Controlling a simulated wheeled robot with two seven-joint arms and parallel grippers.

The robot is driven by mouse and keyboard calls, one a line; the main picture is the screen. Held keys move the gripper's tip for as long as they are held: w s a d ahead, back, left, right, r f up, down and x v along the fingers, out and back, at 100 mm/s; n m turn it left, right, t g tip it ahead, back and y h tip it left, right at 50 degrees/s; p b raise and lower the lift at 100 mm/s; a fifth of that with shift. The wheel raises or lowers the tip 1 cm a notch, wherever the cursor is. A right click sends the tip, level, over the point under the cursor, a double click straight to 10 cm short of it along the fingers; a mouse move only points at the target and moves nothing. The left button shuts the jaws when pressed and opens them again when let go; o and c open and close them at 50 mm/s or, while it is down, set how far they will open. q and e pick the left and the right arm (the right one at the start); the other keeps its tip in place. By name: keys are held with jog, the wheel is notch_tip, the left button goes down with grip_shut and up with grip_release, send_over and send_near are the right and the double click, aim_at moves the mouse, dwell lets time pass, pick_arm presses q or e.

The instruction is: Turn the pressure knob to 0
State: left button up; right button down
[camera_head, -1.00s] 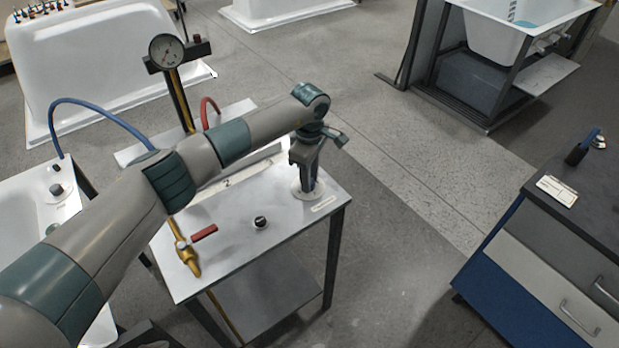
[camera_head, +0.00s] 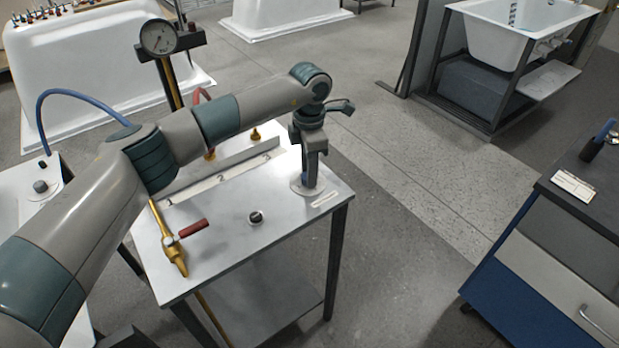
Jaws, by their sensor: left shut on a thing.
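My left gripper (camera_head: 306,184) points straight down at the right back corner of the metal work table (camera_head: 220,262). Its fingers are shut on a knob at the centre of a round pale dial plate (camera_head: 297,189). The fingers hide the knob, and I cannot read its setting. A small label plate (camera_head: 325,200) lies beside the dial. A round pressure gauge (camera_head: 158,37) stands on a post behind the table; its reading is too small to tell. My right gripper is not in view.
A small black-and-white knob (camera_head: 255,217) sits left of the gripper on the table. A brass valve with a red handle (camera_head: 193,228) is at the table's left. A blue hose (camera_head: 75,93) arches behind my arm. A dark-topped cabinet (camera_head: 546,237) stands right, with floor between.

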pick_arm(q)
jog(key=n+b, duration=0.2)
jog(key=shift+w+f+n, duration=0.1)
jog(key=shift+f+n, duration=0.05)
jog(key=shift+n, duration=0.15)
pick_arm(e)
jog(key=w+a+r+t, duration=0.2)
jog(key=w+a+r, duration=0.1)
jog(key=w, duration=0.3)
pick_arm(q)
jog(key=n+b, duration=0.2)
jog(key=n, duration=0.1)
jog(key=shift+a+n+b, duration=0.1)
jog(key=shift+n+b, duration=0.6)
jog(key=shift+n, duration=1.1)
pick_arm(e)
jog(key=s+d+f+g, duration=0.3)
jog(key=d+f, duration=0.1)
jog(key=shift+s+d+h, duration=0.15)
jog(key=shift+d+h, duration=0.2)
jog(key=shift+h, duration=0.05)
pick_arm(q)
jog(key=shift+r, duration=0.2)
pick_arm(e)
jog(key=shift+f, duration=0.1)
pick_arm(q)
jog(key=o, duration=1.1)
jog(key=shift+c, duration=0.2)
jog(key=shift+r+b, duration=0.15)
jog(key=shift+b, duration=0.15)
